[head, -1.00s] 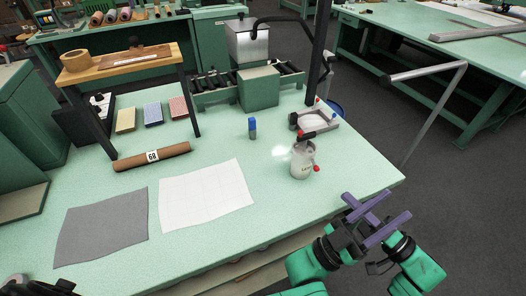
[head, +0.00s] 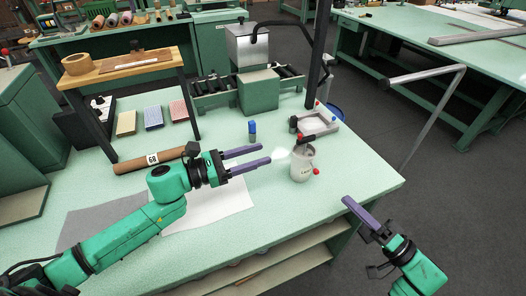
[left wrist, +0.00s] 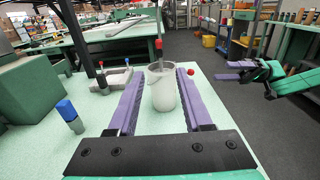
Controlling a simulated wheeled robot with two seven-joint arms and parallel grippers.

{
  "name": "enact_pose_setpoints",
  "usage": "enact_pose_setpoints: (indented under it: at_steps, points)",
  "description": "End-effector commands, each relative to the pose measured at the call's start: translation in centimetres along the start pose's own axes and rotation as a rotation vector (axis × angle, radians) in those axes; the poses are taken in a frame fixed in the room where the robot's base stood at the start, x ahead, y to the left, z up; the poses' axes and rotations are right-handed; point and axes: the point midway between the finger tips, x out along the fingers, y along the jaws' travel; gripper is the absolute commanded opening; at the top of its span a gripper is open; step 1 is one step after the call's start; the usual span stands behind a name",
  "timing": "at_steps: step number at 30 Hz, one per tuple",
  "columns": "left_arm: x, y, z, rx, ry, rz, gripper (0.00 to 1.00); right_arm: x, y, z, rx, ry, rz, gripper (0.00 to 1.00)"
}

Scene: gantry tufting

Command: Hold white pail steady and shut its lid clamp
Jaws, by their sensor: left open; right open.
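The white pail (head: 301,167) stands upright on the green table near its right edge, a red knob on its side. A dark, red-tipped part, apparently the clamp lever (head: 300,138), sticks up at its top; whether it is shut is unclear. My left gripper (head: 266,155) is open and empty, pointing at the pail from the left with a small gap. In the left wrist view the pail (left wrist: 163,93) appears centred between the finger lines. My right gripper (head: 358,211) is open and empty off the table's front right edge; it also shows in the left wrist view (left wrist: 231,70).
A blue-capped bottle (head: 252,131) stands left of the pail, beyond my left fingers. A grey tray (head: 330,127) lies behind the pail, near a dark post (head: 319,50). A brown roll (head: 150,159) and a white sheet (head: 215,208) lie left. The table's right front is clear.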

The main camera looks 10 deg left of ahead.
Motion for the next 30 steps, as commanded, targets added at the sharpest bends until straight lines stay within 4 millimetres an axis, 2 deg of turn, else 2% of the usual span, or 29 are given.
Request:
enact_pose_setpoints:
  at_steps: [5, 15, 19, 24, 30]
  points:
    - [2.2, 0.1, 0.1, 0.01, -0.003, -0.001, 0.5, 0.0, 0.0, 0.0, 0.0, 0.0, 0.0, 0.5]
    - [10.5, 0.0, 0.2, 0.005, -0.005, -0.001, 0.5, 0.0, 0.0, 0.0, 0.0, 0.0, 0.0, 0.5]
    - [13.0, 0.0, 0.1, 0.002, -0.003, -0.002, 0.5, 0.0, 0.0, 0.0, 0.0, 0.0, 0.0, 0.5]
    - [14.4, 0.0, 0.0, 0.002, 0.0, -0.001, 0.5, 0.0, 0.0, 0.0, 0.0, 0.0, 0.0, 0.5]
    - [14.4, 0.0, 0.0, 0.002, 0.0, -0.001, 0.5, 0.0, 0.0, 0.0, 0.0, 0.0, 0.0, 0.5]
